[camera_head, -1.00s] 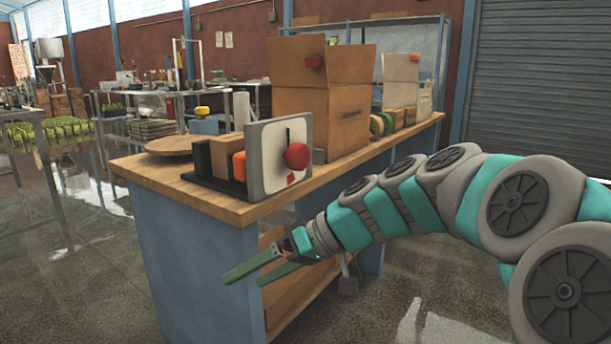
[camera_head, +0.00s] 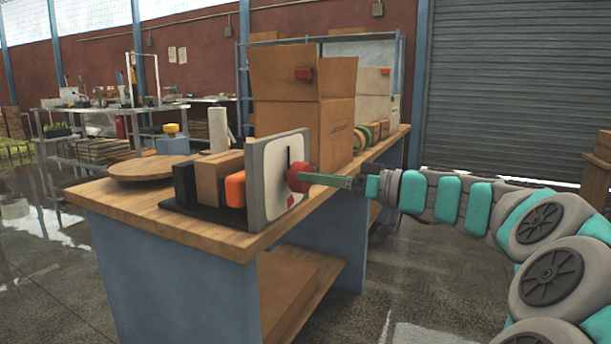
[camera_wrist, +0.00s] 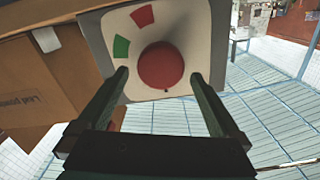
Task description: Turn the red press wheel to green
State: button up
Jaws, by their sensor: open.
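The red press wheel (camera_head: 299,176) is a round knob on a white-faced panel (camera_head: 264,184) at the table's front corner. In the wrist view the wheel (camera_wrist: 161,65) fills the middle. A red mark (camera_wrist: 143,17) and a green mark (camera_wrist: 121,48) lie on the panel face beside it. A small dark pointer shows at the wheel's lower edge. My gripper (camera_head: 311,179) is open at the wheel. In the wrist view its two fingers (camera_wrist: 158,78) reach up on either side of the wheel; I cannot tell whether they touch it.
The wooden table (camera_head: 130,205) carries an orange block (camera_head: 236,189), a brown box (camera_head: 213,177) and a round board (camera_head: 150,168). A large open carton (camera_head: 305,125) stands just behind the panel. Clear floor lies right of the table, around my arm.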

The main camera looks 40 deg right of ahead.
jog(key=shift+x, duration=1.5)
jog(key=shift+s, duration=0.1)
jog(key=shift+c, duration=0.2)
jog(key=c, duration=1.2)
